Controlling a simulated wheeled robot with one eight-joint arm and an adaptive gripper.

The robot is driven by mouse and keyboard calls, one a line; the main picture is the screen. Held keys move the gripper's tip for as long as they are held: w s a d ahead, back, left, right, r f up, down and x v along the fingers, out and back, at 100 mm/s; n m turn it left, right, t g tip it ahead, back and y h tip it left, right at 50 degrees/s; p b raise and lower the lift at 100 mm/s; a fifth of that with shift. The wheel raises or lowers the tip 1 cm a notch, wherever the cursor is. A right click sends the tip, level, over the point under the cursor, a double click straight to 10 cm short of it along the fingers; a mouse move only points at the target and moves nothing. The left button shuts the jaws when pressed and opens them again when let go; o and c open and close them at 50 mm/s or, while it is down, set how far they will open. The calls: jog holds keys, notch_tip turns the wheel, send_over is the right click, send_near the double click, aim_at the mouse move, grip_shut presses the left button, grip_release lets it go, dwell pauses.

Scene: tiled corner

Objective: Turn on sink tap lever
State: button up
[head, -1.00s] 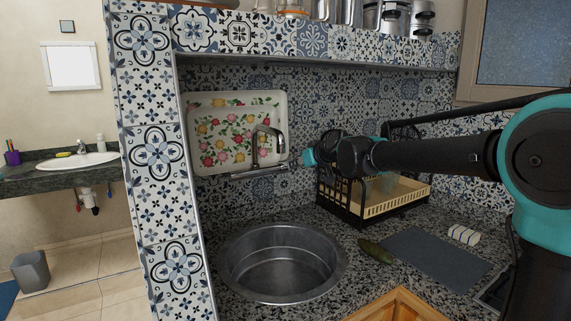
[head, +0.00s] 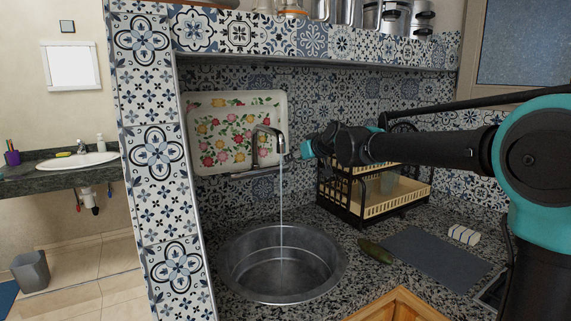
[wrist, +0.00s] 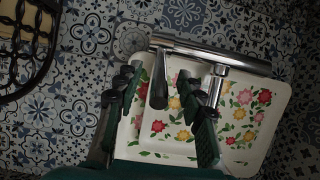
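The chrome sink tap (head: 267,133) is on the tiled wall, and a stream of water (head: 281,200) runs from its spout into the round steel sink (head: 238,262). My gripper (head: 303,151) is at the right end of the tap, with its tips partly hidden at this size. In the wrist view the dark tap lever (wrist: 158,80) lies between the two spread fingers of my gripper (wrist: 160,95). Gaps show on both sides of the lever. The tap body (wrist: 215,56) crosses just beyond the fingertips.
A floral tray (head: 215,110) leans on the wall behind the tap. A dish rack (head: 395,205) stands right of the sink, below my arm. A cucumber-like green item (head: 375,250), a grey mat (head: 435,258) and a white striped block (head: 464,234) lie on the counter.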

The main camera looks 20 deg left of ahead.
jog(key=v, duration=0.8)
dwell(0.5)
